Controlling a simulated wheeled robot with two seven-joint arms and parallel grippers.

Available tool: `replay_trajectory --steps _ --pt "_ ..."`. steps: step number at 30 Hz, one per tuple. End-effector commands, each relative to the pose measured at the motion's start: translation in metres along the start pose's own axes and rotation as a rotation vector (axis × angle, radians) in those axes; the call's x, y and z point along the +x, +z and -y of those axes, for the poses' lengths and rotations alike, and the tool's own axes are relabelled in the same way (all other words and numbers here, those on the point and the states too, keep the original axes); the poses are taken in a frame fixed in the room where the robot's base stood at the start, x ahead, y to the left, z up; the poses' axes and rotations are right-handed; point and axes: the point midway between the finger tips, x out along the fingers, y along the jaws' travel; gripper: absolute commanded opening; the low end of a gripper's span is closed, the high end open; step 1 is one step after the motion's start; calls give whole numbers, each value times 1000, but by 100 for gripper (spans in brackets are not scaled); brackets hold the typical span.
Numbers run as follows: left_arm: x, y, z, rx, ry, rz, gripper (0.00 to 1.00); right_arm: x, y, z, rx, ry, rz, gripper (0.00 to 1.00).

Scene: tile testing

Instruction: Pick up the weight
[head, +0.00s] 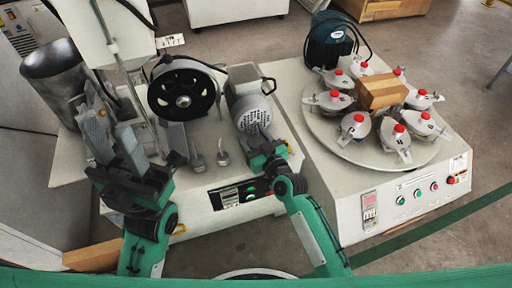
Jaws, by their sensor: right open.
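Two small grey metal weights with thin upright stems stand on the left machine's light top: one weight (197,163) and, to its right, another weight (223,157). My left gripper (115,142) is to the left of them, its two dark fingers pointing up and apart, with nothing clearly seen between them. My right gripper (258,143) is open, to the right of the weights, at the lower end of the grey motor (252,112). It overlaps the motor in the picture; I cannot tell whether it touches. Its fingertips are partly hard to make out.
A black wheel (183,88) stands behind the weights, and a metal cylinder (53,75) is at the far left. At right, a machine (415,196) carries a round plate (325,125) with several red-knobbed pots around a cardboard box (381,92). Little free room surrounds the weights.

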Motion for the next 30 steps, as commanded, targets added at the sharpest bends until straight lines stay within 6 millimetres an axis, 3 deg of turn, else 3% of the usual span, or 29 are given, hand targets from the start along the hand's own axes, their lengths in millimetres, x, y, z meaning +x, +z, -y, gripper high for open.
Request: replay_trajectory --steps 8,17,30 --pt "4 -1 0 1 -5 -17 36 4 0 0 0 0 1 55" --pt "2 -1 0 0 -8 -10 36 4 0 0 0 0 1 0" --pt "5 -2 0 -1 4 -8 36 4 -10 0 0 1 -6 0"
